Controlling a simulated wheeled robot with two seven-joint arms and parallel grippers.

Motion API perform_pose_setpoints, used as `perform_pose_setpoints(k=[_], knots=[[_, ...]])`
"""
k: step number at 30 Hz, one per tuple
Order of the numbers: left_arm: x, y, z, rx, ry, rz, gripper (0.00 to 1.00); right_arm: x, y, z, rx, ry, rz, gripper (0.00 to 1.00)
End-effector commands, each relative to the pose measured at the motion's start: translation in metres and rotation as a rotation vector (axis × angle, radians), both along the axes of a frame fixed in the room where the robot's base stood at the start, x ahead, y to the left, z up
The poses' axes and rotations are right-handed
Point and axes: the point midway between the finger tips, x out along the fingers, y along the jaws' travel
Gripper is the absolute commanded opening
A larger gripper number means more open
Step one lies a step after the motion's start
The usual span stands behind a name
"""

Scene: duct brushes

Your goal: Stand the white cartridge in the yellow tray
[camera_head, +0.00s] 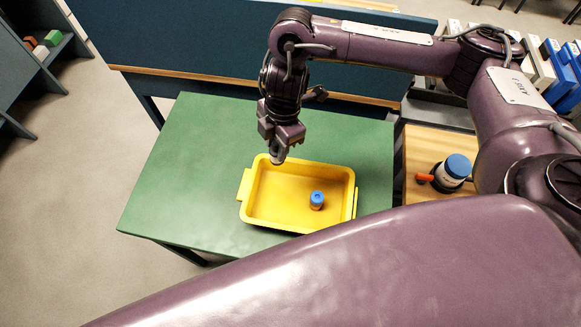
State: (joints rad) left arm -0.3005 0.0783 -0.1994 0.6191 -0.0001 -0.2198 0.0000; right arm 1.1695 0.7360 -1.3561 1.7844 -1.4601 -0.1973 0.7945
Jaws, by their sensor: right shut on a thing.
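The yellow tray (264,216) sits on the green table. A small cylinder with a blue cap and an orange-brown body (316,201) stands upright inside it, right of the middle. My right gripper (278,158) points down over the tray's back rim, left of the cylinder and apart from it. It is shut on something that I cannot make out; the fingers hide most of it. I cannot pick out the white cartridge for certain. My left gripper is not in view.
The green table (185,170) is clear left of the tray. A dark blue panel (190,45) stands behind it. Blue and white bins (555,65) stand beyond.

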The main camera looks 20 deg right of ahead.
Motion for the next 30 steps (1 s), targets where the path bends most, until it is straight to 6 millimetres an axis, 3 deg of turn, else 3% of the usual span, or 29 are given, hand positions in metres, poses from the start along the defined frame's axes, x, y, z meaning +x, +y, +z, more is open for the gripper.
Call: perform_pose_setpoints(k=[3,12,30], knots=[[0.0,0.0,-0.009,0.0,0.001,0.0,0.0,-0.003,0.0,-0.036,0.001,0.01,-0.005,0.09],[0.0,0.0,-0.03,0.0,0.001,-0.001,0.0,-0.002,0.0,-0.113,0.0,0.008,-0.007,0.09],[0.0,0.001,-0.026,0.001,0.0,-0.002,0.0,-0.001,-0.001,-0.183,-0.002,0.003,-0.006,0.09]])
